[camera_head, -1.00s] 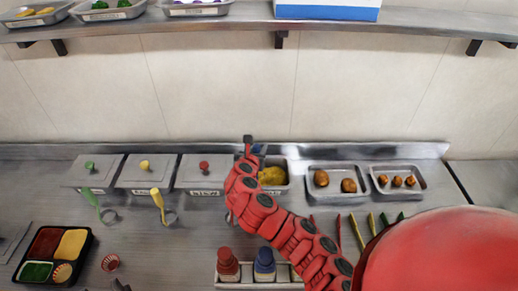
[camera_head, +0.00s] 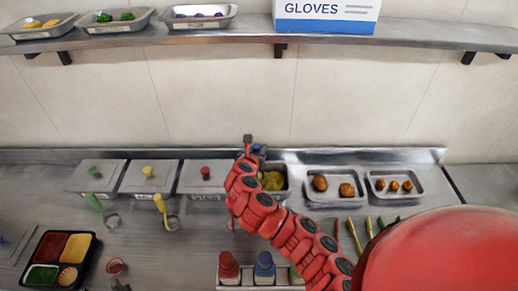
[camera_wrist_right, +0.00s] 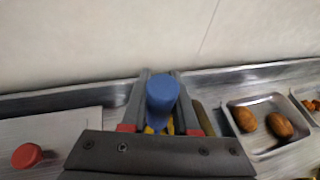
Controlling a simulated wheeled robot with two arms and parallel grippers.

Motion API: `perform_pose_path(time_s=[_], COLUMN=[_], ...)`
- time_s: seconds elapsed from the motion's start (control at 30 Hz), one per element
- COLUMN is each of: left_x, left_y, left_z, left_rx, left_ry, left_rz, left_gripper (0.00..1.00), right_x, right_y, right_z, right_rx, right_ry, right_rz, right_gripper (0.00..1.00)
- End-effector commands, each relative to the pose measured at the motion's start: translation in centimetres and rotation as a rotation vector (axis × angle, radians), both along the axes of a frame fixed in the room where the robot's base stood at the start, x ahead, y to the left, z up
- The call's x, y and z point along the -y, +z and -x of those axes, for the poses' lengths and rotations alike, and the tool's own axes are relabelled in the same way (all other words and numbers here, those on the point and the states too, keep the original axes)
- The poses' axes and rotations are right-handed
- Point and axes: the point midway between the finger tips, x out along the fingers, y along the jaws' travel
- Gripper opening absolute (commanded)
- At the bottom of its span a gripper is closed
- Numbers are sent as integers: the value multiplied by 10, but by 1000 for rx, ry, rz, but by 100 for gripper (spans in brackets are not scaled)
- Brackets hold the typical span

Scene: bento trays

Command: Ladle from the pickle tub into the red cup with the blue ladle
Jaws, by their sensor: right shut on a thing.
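My right gripper (camera_head: 252,149) is shut on the blue ladle (camera_wrist_right: 162,92), whose blue handle end stands up between the fingers in the right wrist view. The ladle's bowl is hidden below the gripper. An open metal tub with yellow-green contents, apparently the pickle tub (camera_head: 286,193), is beside and partly behind the gripper. I cannot tell whether the bowl is inside it. The small red cup (camera_head: 115,266) stands on the counter at lower left, well away from the right gripper. A small dark tip at the bottom edge near the cup may be my left gripper (camera_head: 121,287); its jaws are unclear.
Lidded tubs with green, yellow and red (camera_head: 205,172) knobs stand left of the open tub. Green and yellow ladles (camera_head: 161,207) lie before them. Food trays (camera_head: 335,202) are at right, a bento tray (camera_head: 92,242) at lower left, bottles (camera_head: 264,266) in front. A shelf (camera_head: 240,35) spans above.

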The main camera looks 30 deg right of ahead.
Motion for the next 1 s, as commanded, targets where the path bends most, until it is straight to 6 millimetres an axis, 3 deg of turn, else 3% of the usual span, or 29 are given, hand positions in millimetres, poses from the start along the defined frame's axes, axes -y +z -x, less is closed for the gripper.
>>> perform_pose_path(time_s=[0.03, 0.53, 1.0], left_x=[0, 0, 0], left_y=[11, 62, 68], left_z=[0, 0, 0], left_rx=[0, 0, 0], left_ry=[0, 0, 0], left_rz=[0, 0, 0], left_gripper=[50, 50, 50], right_x=[0, 0, 0], right_y=[12, 67, 74], right_z=[0, 0, 0], right_rx=[0, 1, 1], right_ry=[0, 0, 0], right_rz=[1, 1, 1], right_gripper=[0, 0, 0])
